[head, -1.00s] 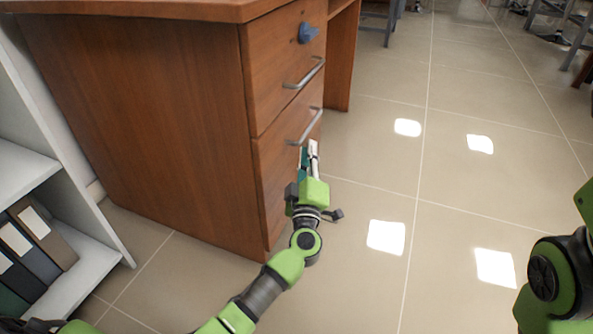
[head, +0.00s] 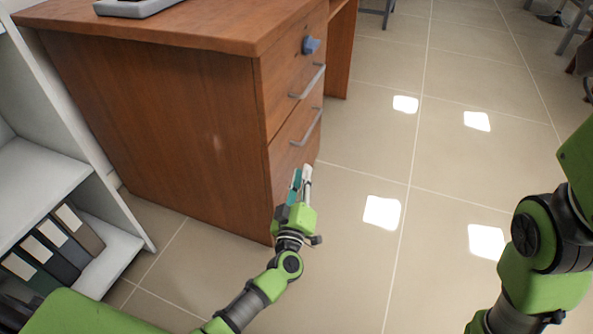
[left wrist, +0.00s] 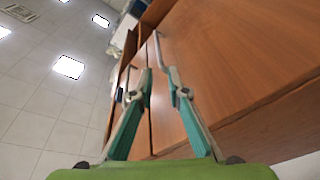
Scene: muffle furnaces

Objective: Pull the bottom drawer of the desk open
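The wooden desk (head: 160,120) stands at the left centre, its drawer front facing right. The bottom drawer (head: 290,165) looks shut; its grey bar handle (head: 307,128) is in its upper part. My left gripper (head: 301,171) is below this handle and a little toward me in the head view, with its fingers slightly apart and nothing between them. In the left wrist view the two teal fingers (left wrist: 160,72) are open, and a bar handle (left wrist: 158,48) shows beyond the gap between their tips. No contact is visible. My right gripper is outside the views.
A white shelf (head: 45,175) with binders (head: 45,250) stands at the left. The tiled floor (head: 375,150) right of the desk is clear.

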